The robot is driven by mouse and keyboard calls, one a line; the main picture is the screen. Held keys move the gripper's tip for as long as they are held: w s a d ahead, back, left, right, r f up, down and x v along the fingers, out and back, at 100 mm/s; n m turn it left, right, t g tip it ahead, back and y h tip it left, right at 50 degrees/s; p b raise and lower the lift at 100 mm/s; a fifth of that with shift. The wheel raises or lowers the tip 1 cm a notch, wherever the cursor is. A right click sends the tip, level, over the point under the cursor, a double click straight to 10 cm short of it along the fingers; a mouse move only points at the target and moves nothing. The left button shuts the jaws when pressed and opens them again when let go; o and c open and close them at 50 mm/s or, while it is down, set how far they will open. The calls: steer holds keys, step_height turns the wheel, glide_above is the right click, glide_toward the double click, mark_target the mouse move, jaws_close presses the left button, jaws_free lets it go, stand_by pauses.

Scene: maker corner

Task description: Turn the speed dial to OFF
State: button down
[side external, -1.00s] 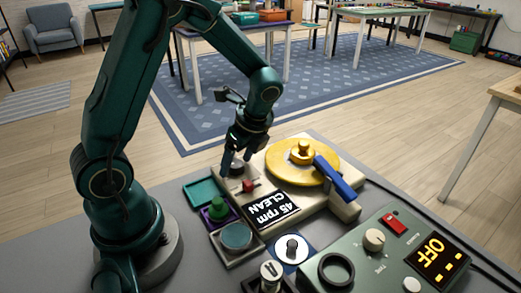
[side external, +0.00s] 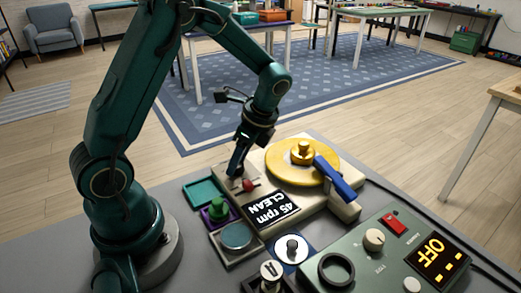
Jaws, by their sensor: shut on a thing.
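My gripper (side external: 236,177) points down at the near left corner of the cream turntable base (side external: 323,205). It is shut on what looks like the speed dial, which the fingers almost wholly hide; I cannot read its setting. A small red knob (side external: 250,184) is just right of the fingertips. The yellow platter (side external: 290,163) lies to the right, with a brass-coloured piece at its centre. A black card (side external: 272,209) reading "45 rpm CLEAN" lies in front of the red knob.
A blue arm (side external: 334,177) lies over the platter's right side. Small trays with a green knob (side external: 217,208) and a grey disc (side external: 236,237) stand in front. A green control box (side external: 392,246) with a display reading "OFF" (side external: 439,261) is at front right.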

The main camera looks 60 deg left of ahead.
steer(key=n, duration=0.3)
steer(key=n+g+h, duration=0.1)
steer(key=n, duration=0.1)
steer(key=shift+w+a+n+g, duration=0.15)
steer(key=shift+n+g, duration=0.15)
steer(key=shift+n, duration=0.1)
steer(key=n+h, duration=0.2)
steer(key=n, duration=0.2)
steer(key=shift+a+g, duration=0.1)
steer(key=shift+g, duration=0.2)
steer(key=n+h, duration=0.1)
steer(key=n, duration=0.2)
steer(key=n+h, duration=0.1)
steer(key=n, duration=0.1)
steer(key=shift+a+n, duration=0.15)
steer(key=shift+n, duration=0.25)
steer(key=n+t+h, duration=0.1)
steer(key=n, duration=0.3)
steer(key=shift+n+h, duration=0.3)
steer(key=shift+h, duration=0.1)
steer(key=shift+c, duration=1.9)
jaws_free()
steer(key=shift+a+r+t, duration=0.1)
steer(key=shift+t, duration=0.2)
